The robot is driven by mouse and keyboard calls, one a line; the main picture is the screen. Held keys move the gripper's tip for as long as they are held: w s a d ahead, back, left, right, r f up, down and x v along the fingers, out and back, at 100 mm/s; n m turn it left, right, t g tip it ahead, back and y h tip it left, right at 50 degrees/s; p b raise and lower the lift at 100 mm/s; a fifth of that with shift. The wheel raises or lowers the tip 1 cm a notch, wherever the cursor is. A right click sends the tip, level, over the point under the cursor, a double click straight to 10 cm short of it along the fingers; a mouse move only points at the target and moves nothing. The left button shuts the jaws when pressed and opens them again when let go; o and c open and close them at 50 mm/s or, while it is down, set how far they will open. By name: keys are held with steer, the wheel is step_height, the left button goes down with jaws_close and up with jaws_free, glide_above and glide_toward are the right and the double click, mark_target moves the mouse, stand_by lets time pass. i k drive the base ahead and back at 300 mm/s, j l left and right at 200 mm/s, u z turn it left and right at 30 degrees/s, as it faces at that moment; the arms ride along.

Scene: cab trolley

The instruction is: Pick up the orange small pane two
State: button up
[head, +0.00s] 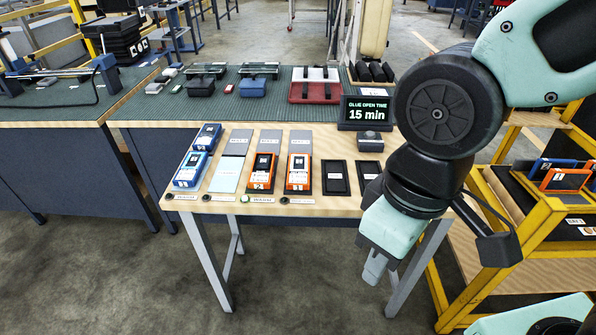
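Two orange-framed panes with dark faces lie side by side on the front wooden table: a left one (262,173) and a right one (298,173). Both carry small white labels. The left label looks like a 2, but it is too small to be sure. Another orange pane (565,179) with a white label stands on the yellow trolley at the right. My gripper (374,268) hangs pointing down in front of the table's right front edge, apart from all the panes. Its fingers show small and edge-on, so I cannot tell their opening; nothing is visible in them.
Blue panes (190,170), a pale blue plate (225,175) and black trays (336,178) share the wooden table (165,203). A sign (367,112) stands behind. The yellow trolley (540,220) crowds the right side. Open floor lies in front at left.

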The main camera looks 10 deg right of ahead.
mark_target(262, 168)
steer(key=j+z, duration=0.15)
steer(key=z, duration=0.45)
steer(key=j+z, duration=0.25)
steer(key=j, duration=0.2)
steer(key=k+j+z, duration=0.1)
steer(key=j+z, duration=0.15)
steer(key=j, duration=0.15)
steer(key=k+j+z, duration=0.1)
steer(key=j+z, duration=0.15)
steer(key=j, duration=0.15)
steer(key=k+j, duration=0.1)
steer(key=j, duration=0.25)
steer(key=k+j, duration=0.1)
steer(key=j, duration=0.25)
steer(key=k+j+z, duration=0.1)
steer(key=j, duration=0.2)
steer(key=k+j, duration=0.1)
steer(key=j, duration=0.25)
